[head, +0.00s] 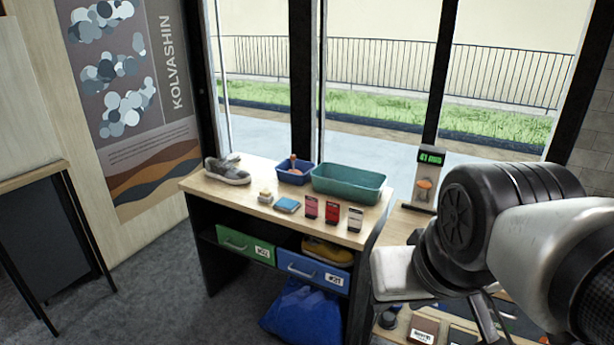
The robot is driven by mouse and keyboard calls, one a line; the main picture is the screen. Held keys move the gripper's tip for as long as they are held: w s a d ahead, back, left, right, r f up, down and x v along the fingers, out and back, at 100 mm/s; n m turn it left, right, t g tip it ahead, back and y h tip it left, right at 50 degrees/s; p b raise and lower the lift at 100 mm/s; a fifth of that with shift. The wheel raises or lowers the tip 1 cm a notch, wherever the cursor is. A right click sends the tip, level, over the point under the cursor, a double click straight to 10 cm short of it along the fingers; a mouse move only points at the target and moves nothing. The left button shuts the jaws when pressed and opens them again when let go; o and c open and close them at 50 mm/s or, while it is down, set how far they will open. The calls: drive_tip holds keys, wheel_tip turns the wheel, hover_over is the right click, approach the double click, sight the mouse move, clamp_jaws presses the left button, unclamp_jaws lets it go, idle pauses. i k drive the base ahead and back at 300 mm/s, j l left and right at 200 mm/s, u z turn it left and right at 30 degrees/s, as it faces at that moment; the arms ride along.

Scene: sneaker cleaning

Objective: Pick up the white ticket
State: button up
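A grey sneaker (228,170), a blue basket (295,173), a teal tub (349,184), a blue pad (287,205) and a small pale item (265,197) share the tabletop. Green (245,244) and blue (312,270) bins sit below.

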sight(355, 216)
drive_tip(key=i+l, duration=0.1)
drive_tip(key=i, duration=0.65)
drive_tip(key=i+u, duration=0.15)
drive_tip(key=i, duration=0.55)
